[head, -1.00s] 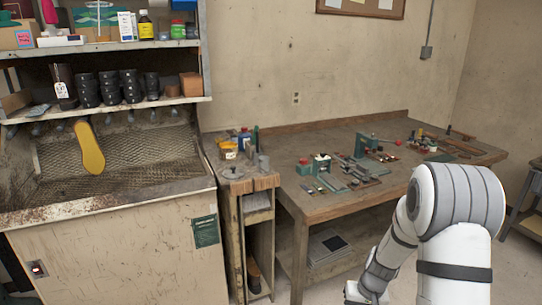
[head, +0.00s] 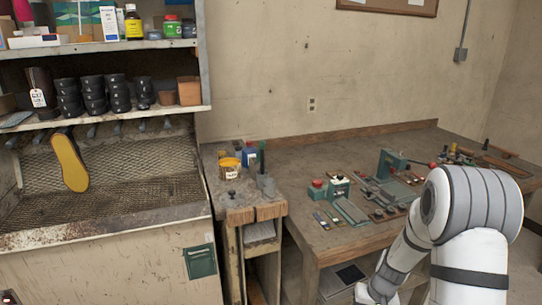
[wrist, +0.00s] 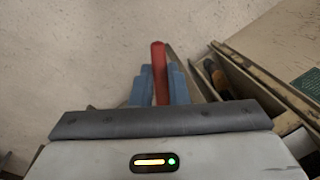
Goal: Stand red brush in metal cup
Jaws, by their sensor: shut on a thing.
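In the wrist view, my gripper (wrist: 160,80) has blue fingers shut on the red brush (wrist: 158,62). A long red part of it sticks out past the fingertips; its bristles are not clear to see. The gripper hangs over the bare floor. In the head view, only my arm shows at the lower right, and the brush is not visible. A small grey cup (head: 266,186), which looks like the metal cup, stands on the narrow wooden stand (head: 238,215), well away from my gripper.
A yellow tin (head: 230,169) and a blue bottle (head: 248,156) stand close behind the cup. The long workbench (head: 310,232) to the right carries clamps and tools. A cabinet with a mesh-lined bay (head: 150,185) is at left. Floor under the gripper looks clear.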

